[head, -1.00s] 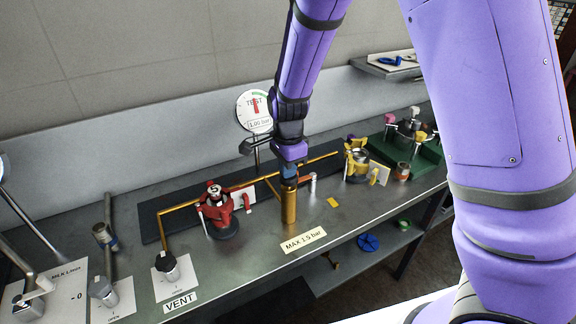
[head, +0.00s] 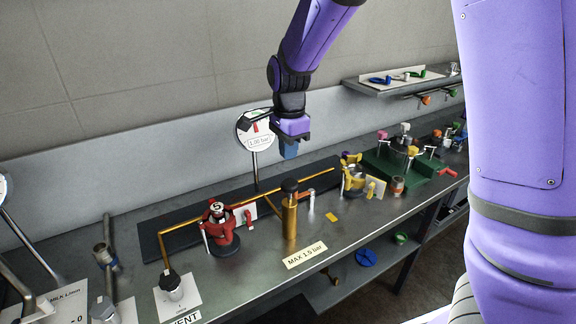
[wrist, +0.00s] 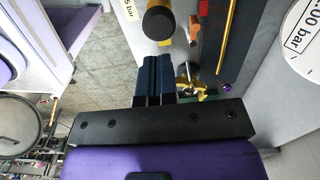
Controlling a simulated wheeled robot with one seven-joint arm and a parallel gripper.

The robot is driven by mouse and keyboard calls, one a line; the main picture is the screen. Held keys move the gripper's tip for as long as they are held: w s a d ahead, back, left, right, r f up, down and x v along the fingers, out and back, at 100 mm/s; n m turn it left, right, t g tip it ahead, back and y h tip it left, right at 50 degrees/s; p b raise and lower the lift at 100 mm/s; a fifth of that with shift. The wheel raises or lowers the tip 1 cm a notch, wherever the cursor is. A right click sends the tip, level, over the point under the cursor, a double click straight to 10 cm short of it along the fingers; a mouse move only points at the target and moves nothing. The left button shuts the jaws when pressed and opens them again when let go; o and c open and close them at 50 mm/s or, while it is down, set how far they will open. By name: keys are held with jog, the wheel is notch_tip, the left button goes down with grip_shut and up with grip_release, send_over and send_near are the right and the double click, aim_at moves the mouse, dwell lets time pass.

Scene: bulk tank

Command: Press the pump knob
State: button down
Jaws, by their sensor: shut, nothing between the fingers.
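The pump is an upright brass cylinder (head: 290,217) on the steel bench, with a round black knob (head: 289,186) on top. The knob also shows in the wrist view (wrist: 159,23), just beyond my fingertips. My gripper (head: 290,152) points down above the knob with a clear gap, touching nothing. Its blue fingers are together and empty in the wrist view (wrist: 155,72). A round dial gauge (head: 255,130) stands behind the pump, partly covered by my gripper. Its lower label seems to read 1.00 bar.
A red valve (head: 220,230) stands left of the pump and a yellow one (head: 354,176) to its right. A brass pipe (head: 190,230) runs along the bench. A "MAX 1.5 bar" label (head: 305,255) lies in front. A green tray (head: 385,165) with fittings is farther right.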

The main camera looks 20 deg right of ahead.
jog(key=shift+r, duration=1.75)
jog(key=shift+d+r, duration=0.1)
jog(key=s+d+r+n+t, duration=0.1)
jog(key=s+d+r+n, duration=0.3)
jog(key=s, duration=0.5)
jog(key=s+d+r+n+t, duration=0.2)
jog(key=s+d+r+n, duration=0.2)
jog(key=s, duration=0.5)
jog(key=s+d+r+n+t, duration=0.2)
jog(key=s+d+r+n, duration=0.2)
jog(key=s+n, duration=0.3)
jog(key=shift+s+d+r, duration=0.2)
jog(key=shift+s+d, duration=0.4)
jog(key=shift+s, duration=0.45)
